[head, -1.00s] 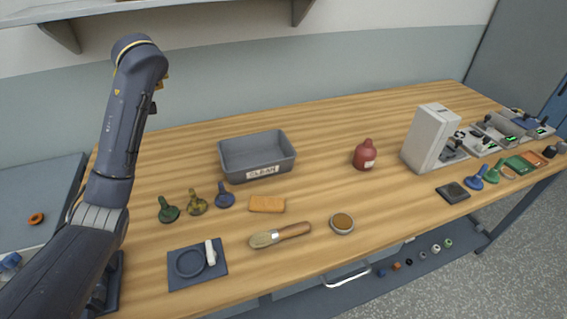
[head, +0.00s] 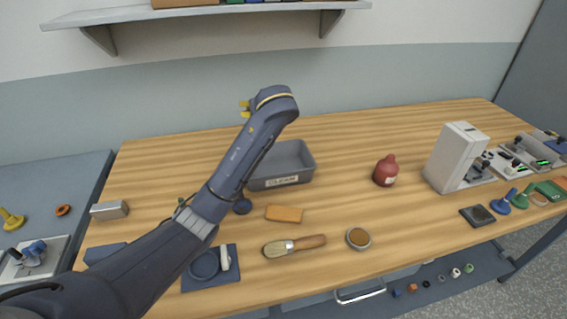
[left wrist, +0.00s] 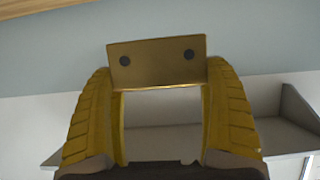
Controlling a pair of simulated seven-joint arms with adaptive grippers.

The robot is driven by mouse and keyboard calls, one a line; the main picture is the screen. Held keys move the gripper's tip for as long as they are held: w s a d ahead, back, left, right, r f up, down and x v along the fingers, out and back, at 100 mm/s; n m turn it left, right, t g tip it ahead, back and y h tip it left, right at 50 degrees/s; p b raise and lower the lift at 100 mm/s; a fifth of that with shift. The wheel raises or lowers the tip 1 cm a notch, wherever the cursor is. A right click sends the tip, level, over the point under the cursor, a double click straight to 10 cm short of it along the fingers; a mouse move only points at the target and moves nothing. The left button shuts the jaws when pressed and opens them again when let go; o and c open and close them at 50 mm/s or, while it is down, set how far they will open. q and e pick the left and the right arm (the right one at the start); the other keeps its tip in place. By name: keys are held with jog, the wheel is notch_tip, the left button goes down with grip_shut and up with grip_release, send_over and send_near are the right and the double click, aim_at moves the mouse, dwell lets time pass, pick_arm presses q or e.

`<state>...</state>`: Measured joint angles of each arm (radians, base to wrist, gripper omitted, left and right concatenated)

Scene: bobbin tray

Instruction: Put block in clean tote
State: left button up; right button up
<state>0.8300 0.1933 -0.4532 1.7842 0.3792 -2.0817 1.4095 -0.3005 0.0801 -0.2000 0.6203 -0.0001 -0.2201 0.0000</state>
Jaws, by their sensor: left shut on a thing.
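The clean tote, a grey open bin (head: 305,165) with a CLEAN label, stands at the back middle of the table in the head view. My left arm reaches across its left part. My left gripper (head: 245,108) shows only as small yellow parts behind the arm's end, high up by the tote. In the left wrist view the yellow fingers of my left gripper (left wrist: 160,80) are shut on a flat tan block (left wrist: 157,57) with two dark round holes. The block is hidden in the head view. My right gripper is not in view.
An orange-tan slab (head: 284,213), a brush (head: 295,246), a small bowl (head: 358,238) and a red bottle (head: 385,170) lie around the tote's front and right. A metal box (head: 109,210) sits at left. A shelf (head: 210,14) hangs above.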

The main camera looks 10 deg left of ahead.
pick_arm(q)
jog(key=shift+d+f, duration=0.1)
jog(key=shift+f, duration=0.15)
notch_tip(320, 180, down, 19)
jog(key=shift+d+f, duration=0.1)
jog(key=shift+f, duration=0.05)
dwell(0.7)
jog(key=shift+f, duration=0.1)
jog(key=o, duration=1.4)
jog(key=shift+f, duration=0.2)
jog(key=shift+r, duration=0.1)
